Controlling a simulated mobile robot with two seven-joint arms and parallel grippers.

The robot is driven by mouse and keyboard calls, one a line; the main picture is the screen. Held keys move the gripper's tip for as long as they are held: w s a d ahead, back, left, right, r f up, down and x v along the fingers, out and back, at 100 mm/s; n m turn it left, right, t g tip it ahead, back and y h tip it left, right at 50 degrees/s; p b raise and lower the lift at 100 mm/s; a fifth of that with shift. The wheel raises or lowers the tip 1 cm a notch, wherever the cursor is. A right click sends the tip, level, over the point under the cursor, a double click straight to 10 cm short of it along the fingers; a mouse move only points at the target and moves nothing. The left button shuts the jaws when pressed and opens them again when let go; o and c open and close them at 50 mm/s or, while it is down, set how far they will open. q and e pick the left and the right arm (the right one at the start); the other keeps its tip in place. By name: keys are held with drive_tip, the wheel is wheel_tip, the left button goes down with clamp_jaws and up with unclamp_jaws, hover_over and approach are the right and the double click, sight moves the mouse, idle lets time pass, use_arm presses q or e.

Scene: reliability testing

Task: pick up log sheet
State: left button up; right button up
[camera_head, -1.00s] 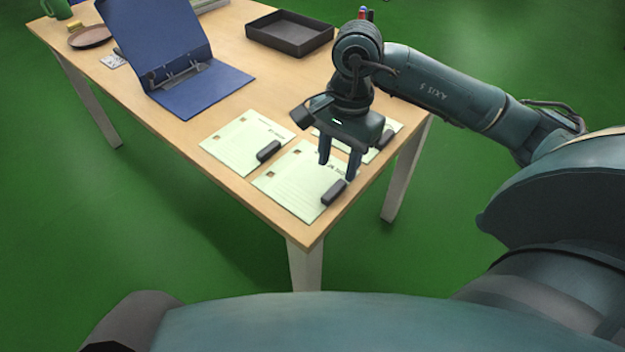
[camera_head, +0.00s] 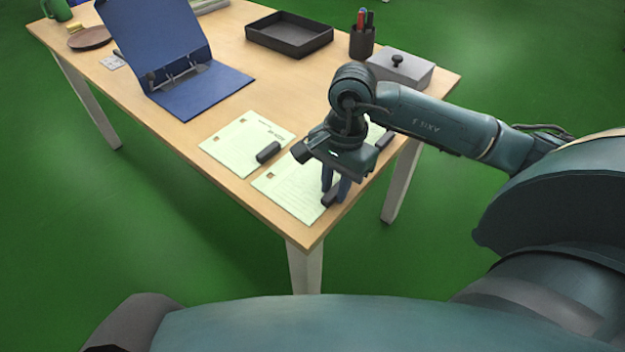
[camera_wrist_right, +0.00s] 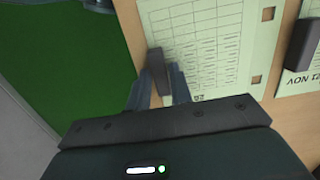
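Several pale green printed log sheets lie near the table's front corner. The nearest sheet (camera_head: 289,187) has a dark block (camera_head: 331,199) at its right edge. In the right wrist view this sheet (camera_wrist_right: 205,45) shows a printed table, and its dark block (camera_wrist_right: 157,66) stands on its left edge. My right gripper (camera_head: 335,190) points down at this block. In the wrist view its fingers (camera_wrist_right: 159,82) lie close on both sides of the block, with no clear gap. The sheet looks flat on the table. My left gripper is out of view.
Another sheet (camera_head: 243,142) with a dark block (camera_head: 268,152) lies behind left; a third is mostly hidden by my arm. A blue binder (camera_head: 205,90) stands open. A black tray (camera_head: 289,36), pen cup (camera_head: 362,42) and grey lidded box (camera_head: 402,70) stand farther back. The table edge is close.

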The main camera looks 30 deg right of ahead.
clamp_jaws()
